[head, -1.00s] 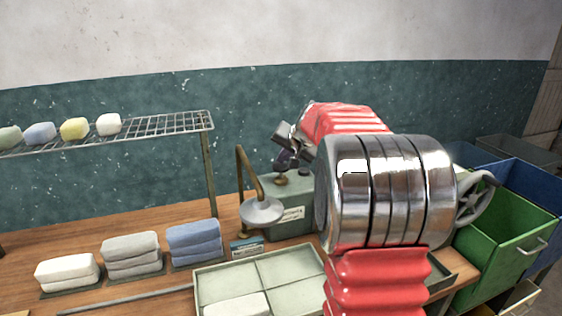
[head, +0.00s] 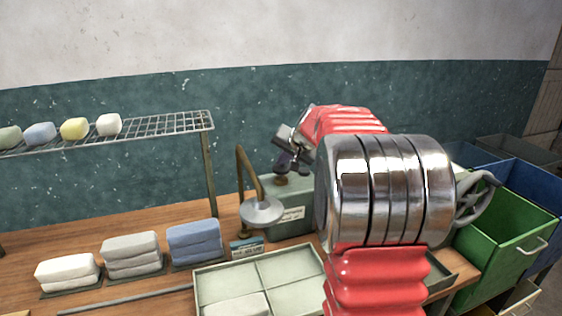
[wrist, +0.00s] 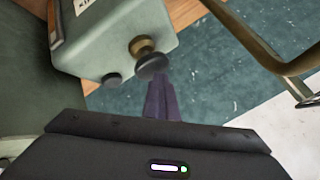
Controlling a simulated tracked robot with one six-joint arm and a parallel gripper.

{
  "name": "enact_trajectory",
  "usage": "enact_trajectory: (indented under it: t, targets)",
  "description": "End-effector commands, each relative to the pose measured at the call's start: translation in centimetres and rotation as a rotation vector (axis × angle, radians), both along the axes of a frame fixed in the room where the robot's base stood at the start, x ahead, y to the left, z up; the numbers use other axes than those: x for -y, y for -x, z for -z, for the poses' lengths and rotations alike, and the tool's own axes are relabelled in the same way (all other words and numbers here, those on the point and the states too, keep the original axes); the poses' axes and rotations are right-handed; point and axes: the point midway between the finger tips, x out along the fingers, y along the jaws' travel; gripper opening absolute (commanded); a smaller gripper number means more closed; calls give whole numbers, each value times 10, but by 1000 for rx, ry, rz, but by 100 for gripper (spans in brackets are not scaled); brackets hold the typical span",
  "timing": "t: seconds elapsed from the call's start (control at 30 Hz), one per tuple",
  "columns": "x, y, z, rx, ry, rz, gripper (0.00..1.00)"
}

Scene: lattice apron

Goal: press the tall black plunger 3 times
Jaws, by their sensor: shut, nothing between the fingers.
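A grey-green box (head: 292,215) with a white label stands on the bench; it also shows tilted in the wrist view (wrist: 120,35). The tall black plunger (wrist: 152,66) rises from a brass collar (head: 281,181) on its top. A shorter dark knob (wrist: 111,79) sits beside it. My gripper (head: 285,168) is shut and empty, pointing down over the plunger. In the wrist view its dark fingers (wrist: 160,84) end close to the plunger's cap; I cannot tell whether they touch. In the head view the fingers mostly hide the cap.
A brass-coloured bent arm with a round grey disc (head: 262,211) stands just left of the box. A divided tray (head: 212,278) lies in front. Folded cloth stacks (head: 194,240) and a wire rack (head: 165,124) are left. Green (head: 497,245) and blue bins are right.

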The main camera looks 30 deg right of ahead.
Motion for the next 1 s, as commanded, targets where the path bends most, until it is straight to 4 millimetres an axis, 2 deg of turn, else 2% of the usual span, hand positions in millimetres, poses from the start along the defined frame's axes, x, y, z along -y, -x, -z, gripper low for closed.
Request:
enact_trajectory:
  t: [0.63,1.0]
  targets:
    - [-1,1,6,-5,-3,-2,0]
    - [-1,0,-7,-4,-3,-2,0]
